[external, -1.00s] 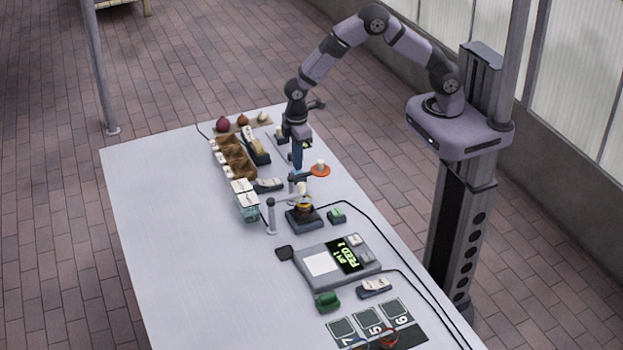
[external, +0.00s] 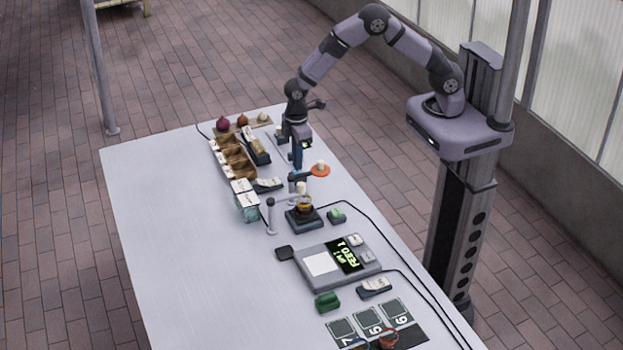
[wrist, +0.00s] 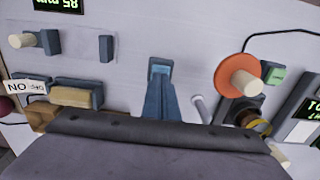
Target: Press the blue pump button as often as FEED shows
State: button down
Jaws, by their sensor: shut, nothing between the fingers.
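My gripper (external: 297,168) is shut and empty, pointing down over the far half of the table. Its blue fingers also show in the wrist view (wrist: 161,82). A lighter blue patch (wrist: 160,66) shows at their tips. I cannot tell whether it is the pump button or part of the fingers, nor whether the tips touch anything.
A brown tray (external: 236,157) and white-topped boxes (external: 244,194) lie left. Numbered pads (external: 370,320) lie at the near end. The table's left side is clear.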

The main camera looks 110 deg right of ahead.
jog(key=shift+f+b, duration=0.6)
jog(key=shift+f, duration=0.35)
jog(key=shift+r, duration=0.1)
jog(key=shift+r+p, duration=0.8)
jog(key=shift+r, duration=0.05)
dwell(0.8)
notch_tip(320, 180, up, 6)
jog(key=p, duration=0.4)
jog(key=shift+p, duration=0.3)
dwell(0.4)
